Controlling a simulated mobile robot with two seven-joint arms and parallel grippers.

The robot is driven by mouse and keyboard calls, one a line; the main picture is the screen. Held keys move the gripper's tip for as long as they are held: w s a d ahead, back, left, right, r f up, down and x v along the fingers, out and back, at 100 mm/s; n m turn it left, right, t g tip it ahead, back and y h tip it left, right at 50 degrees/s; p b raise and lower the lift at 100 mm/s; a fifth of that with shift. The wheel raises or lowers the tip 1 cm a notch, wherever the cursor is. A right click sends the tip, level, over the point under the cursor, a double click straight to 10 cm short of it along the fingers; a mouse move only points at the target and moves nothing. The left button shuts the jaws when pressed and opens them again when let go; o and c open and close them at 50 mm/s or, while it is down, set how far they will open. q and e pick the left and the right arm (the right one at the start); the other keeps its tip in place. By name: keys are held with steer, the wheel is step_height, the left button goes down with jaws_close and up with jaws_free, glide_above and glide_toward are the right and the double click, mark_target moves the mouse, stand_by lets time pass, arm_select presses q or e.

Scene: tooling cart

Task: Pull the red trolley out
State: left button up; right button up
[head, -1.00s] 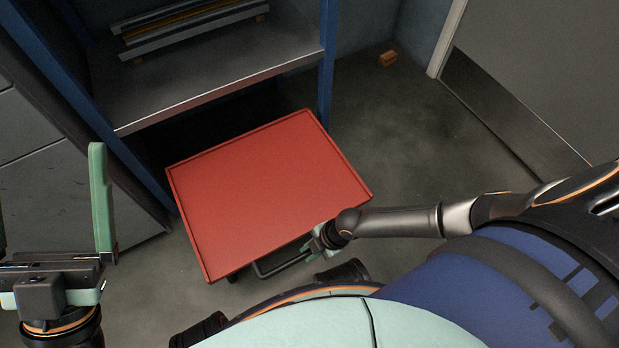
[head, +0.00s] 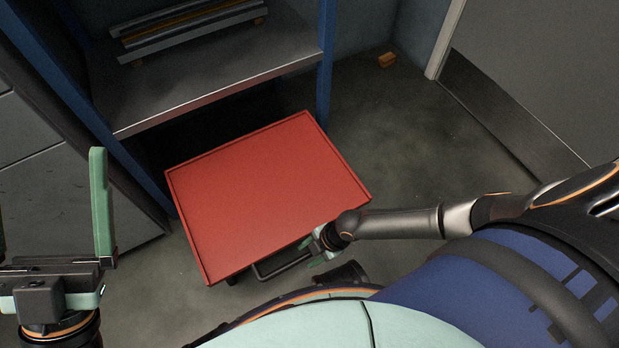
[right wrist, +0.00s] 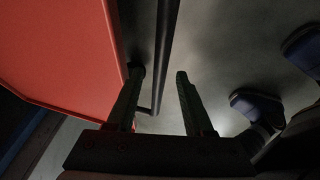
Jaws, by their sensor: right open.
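The red trolley (head: 270,190) stands on the floor in front of the shelf unit, with its far edge close to the shelf's dark lower opening. A black bar handle (head: 272,274) runs along its near side. My right gripper (head: 314,252) is at the right end of this handle. In the right wrist view, the handle (right wrist: 167,45) passes between the open fingers of the right gripper (right wrist: 158,74), and the trolley's red top (right wrist: 60,50) lies to the left. My left gripper (head: 50,205) is open and empty at the left, away from the trolley.
A shelf unit with blue posts (head: 326,65) and a grey shelf (head: 200,75) stands behind the trolley, carrying several long bars (head: 190,28). Grey cabinets (head: 35,130) are at the left. A door (head: 545,70) is at the right. Bare floor (head: 420,130) lies right of the trolley.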

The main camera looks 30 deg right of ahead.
arm_select(q)
step_height(320, 180, up, 7)
steer(key=p, duration=0.6)
steer(key=shift+a, duration=0.45)
arm_select(e)
steer(key=v, duration=1.2)
arm_select(q)
steer(key=shift+s+d+f+t, duration=0.1)
steer(key=shift+f+t, duration=0.05)
steer(key=shift+t, duration=0.15)
